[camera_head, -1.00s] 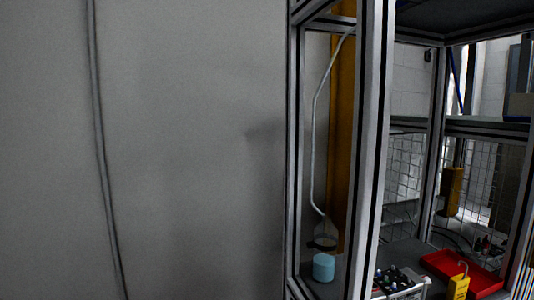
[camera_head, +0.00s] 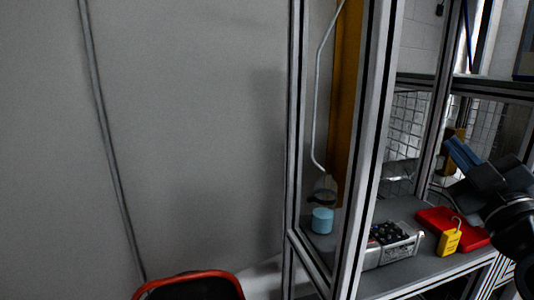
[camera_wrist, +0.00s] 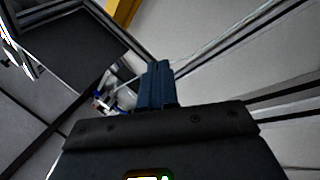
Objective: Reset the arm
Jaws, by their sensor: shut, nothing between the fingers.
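My gripper (camera_head: 450,143) shows at the right of the head view, raised in front of the metal-framed shelf unit. Its blue fingers are together and empty. In the wrist view the shut blue fingers (camera_wrist: 156,84) point up the middle of the picture, with nothing between them. Part of my dark arm shows at the right edge of the head view.
The shelf unit (camera_head: 405,268) holds a grey case with dark knobs (camera_head: 392,243), a yellow padlock (camera_head: 449,240), a red tray (camera_head: 437,217) and a light-blue cylinder (camera_head: 322,221). A red-rimmed container (camera_head: 226,274) stands low in front. A bare grey wall (camera_head: 190,130) fills the left.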

